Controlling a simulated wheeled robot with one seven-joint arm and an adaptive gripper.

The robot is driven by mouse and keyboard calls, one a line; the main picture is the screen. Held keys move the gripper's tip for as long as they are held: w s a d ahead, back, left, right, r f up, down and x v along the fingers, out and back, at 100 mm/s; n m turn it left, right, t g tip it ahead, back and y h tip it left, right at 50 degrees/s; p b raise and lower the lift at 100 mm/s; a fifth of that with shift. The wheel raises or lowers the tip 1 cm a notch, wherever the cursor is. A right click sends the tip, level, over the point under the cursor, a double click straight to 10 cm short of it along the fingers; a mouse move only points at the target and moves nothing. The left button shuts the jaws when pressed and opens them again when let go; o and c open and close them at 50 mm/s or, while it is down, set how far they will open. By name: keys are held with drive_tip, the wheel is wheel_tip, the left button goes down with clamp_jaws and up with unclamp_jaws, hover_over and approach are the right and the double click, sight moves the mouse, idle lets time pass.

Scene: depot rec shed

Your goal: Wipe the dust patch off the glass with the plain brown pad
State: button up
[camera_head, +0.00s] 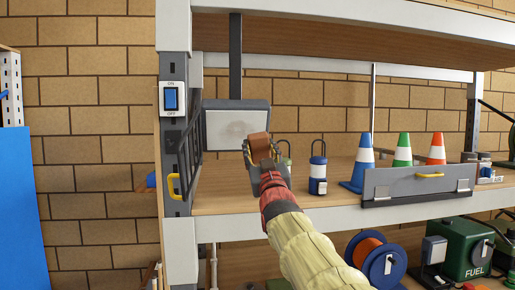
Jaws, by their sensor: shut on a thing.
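A framed glass pane (212,136) hangs from a dark post above the wooden shelf. A dull grey-brown dust patch (233,131) shows on its middle. My gripper (257,152) is in front of the pane's lower right part, shut on a plain brown pad (259,142). The pad stands upright and covers a bit of the pane in the picture. I cannot tell whether it touches the glass. The gripper hides part of the pad's lower side.
On the shelf (335,172) stand a blue padlock-like object (318,170) and blue, green and orange cones (403,150) behind a grey panel (418,184). A black rack with a yellow handle (175,185) is left of the pane. A switch (171,99) is on the post.

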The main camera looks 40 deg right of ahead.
sight(254, 129)
drive_tip(key=shift+w+d+r+p, duration=0.3)
drive_tip(key=shift+w+r+p, duration=0.15)
drive_tip(key=shift+r+p, duration=0.5)
drive_tip(key=p+x, duration=0.3)
drive_tip(key=shift+w+d+f+p, duration=0.2)
drive_tip(key=shift+w+p, duration=0.1)
drive_tip(key=shift+p, duration=0.1)
drive_tip(key=shift+w+d, duration=0.15)
drive_tip(key=shift+w, duration=0.1)
drive_tip(key=shift+p+x, duration=0.35)
drive_tip(key=shift+x, duration=0.55)
